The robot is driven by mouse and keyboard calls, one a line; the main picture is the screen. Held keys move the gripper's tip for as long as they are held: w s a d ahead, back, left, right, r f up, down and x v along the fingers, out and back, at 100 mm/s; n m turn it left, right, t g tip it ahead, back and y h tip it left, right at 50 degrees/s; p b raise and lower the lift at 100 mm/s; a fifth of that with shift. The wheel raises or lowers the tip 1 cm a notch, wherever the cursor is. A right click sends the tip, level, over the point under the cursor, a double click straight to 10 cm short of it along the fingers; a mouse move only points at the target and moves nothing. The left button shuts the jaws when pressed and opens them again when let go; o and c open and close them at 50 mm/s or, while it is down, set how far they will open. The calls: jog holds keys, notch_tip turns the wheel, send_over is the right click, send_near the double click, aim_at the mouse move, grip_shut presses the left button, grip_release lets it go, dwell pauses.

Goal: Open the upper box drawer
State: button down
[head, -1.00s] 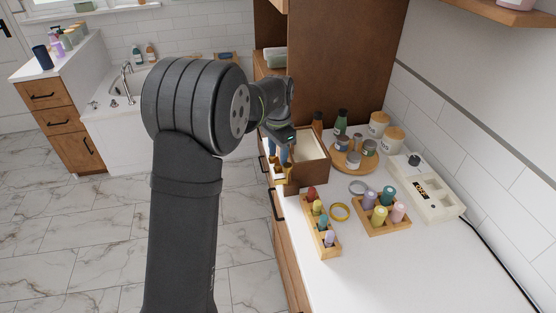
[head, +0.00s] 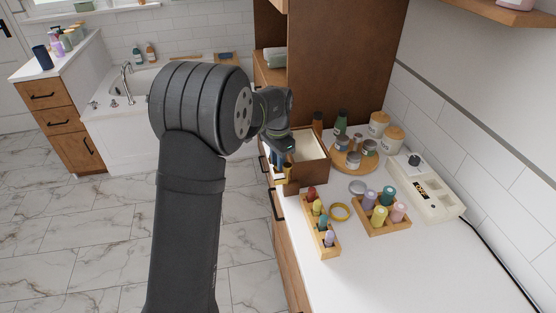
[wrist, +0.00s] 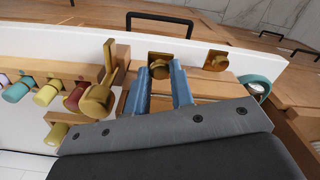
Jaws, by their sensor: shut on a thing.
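A brown wooden box (head: 314,174) with a pale open top stands on the white counter near its left edge. My gripper (head: 277,165) is at the box's left side, with its blue fingers pointing down. In the wrist view, the fingers (wrist: 160,75) are shut on a round brass knob (wrist: 160,67) on a dark plate. A second brass knob (wrist: 216,61) sits to its right, apart from the fingers. My gripper hides much of the box front, and I cannot tell how far any drawer stands out.
A wooden rack of coloured bottles (head: 320,226) stands close in front of the box. A round tray of jars (head: 347,165) is beside the box. A black cabinet handle (wrist: 160,20) lies below the counter edge.

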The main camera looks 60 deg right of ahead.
jog(key=w+a, duration=0.7)
jog(key=c, duration=1.3)
grip_release()
jog(key=shift+r, duration=0.1)
notch_tip(320, 180, up, 17)
jog(key=shift+r, duration=0.15)
notch_tip(320, 180, down, 18)
jog(key=shift+r, duration=0.25)
